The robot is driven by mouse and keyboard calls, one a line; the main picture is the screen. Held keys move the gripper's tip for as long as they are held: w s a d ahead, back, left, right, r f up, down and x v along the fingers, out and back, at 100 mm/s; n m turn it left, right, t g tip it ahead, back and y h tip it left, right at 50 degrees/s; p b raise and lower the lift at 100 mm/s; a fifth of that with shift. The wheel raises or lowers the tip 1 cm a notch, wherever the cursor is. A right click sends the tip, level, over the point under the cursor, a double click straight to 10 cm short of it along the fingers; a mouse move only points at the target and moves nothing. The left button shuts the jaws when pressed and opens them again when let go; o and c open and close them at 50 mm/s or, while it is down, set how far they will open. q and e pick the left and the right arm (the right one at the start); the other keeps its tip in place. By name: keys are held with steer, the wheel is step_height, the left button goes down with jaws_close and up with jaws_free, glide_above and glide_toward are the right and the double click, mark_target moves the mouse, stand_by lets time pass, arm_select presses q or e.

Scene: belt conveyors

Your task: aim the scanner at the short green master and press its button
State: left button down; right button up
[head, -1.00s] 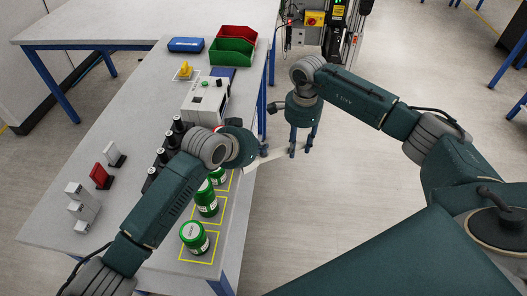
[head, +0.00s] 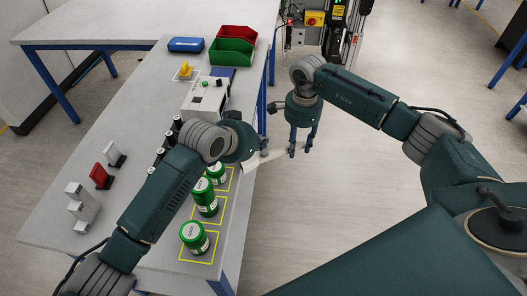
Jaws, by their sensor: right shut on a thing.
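Green jars with green lids stand in a row of yellow-outlined squares: the nearest jar (head: 195,237), a middle jar (head: 206,198) and a far jar (head: 216,174) partly covered by my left arm. I cannot tell surely which is the short green master. My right gripper (head: 299,149), pointing down beyond the table's right edge, is shut on a pale, long piece (head: 268,158), perhaps the scanner, whose left end reaches toward my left wrist. My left gripper (head: 242,145) is above the far jar; its fingers are hidden behind the wrist. The scanner button is not visible.
Black-topped bottles (head: 177,124), a grey-white box (head: 206,96), a yellow piece (head: 184,71), a green bin (head: 232,52) and a red bin (head: 240,34) stand farther back. A red block (head: 101,176) and grey-white blocks (head: 84,207) stand at left.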

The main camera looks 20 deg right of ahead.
mark_target(261, 154)
arm_select(q)
steer(key=shift+r, duration=2.25)
